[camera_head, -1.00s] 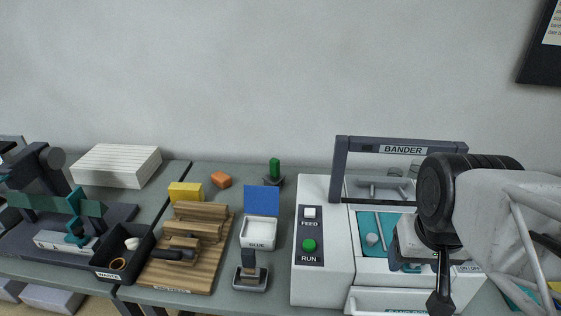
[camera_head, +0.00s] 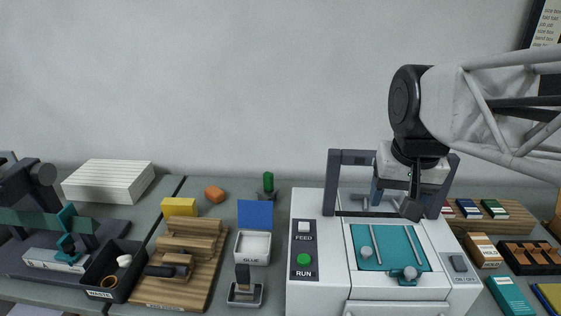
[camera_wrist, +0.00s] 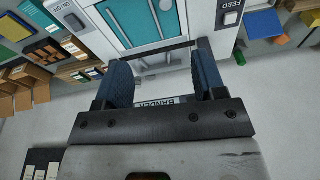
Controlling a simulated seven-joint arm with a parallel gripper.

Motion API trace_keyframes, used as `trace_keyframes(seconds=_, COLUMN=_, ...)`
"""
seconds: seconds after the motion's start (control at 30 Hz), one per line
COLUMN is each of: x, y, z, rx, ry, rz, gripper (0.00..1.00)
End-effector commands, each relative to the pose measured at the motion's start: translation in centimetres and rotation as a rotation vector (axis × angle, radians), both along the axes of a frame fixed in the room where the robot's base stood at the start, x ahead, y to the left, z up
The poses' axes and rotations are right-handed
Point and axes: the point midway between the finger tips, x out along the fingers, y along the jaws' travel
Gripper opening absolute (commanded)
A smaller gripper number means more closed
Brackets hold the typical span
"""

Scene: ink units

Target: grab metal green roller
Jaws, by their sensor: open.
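A small green upright cylinder (camera_head: 268,183) with a dark base stands at the back of the table, left of the white bander machine. It is the closest match to the green roller; I cannot tell for certain that it is one.
The bander (camera_head: 318,283) has a teal top plate (camera_head: 390,262) and a dark upright frame (camera_head: 331,180) close to my gripper. A glue tray with a blue lid (camera_head: 255,214), an orange block (camera_head: 214,194) and a yellow block (camera_head: 180,207) stand left. Wooden racks are right.

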Motion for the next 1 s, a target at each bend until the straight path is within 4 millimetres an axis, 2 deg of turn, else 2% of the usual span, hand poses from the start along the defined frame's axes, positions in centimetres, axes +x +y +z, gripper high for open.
trace_keyframes(seconds=0.03, x=1.4, y=0.4, z=0.4, rx=0.003, ry=0.008, rz=-0.007, gripper=0.64)
trace_keyframes(seconds=0.5, x=13.4, y=5.1, z=3.1, rx=0.029, ry=0.060, rz=-0.107, gripper=0.64)
trace_keyframes(seconds=1.0, x=26.0, y=12.2, z=2.7, rx=0.043, ry=0.115, rz=-0.216, gripper=0.64)
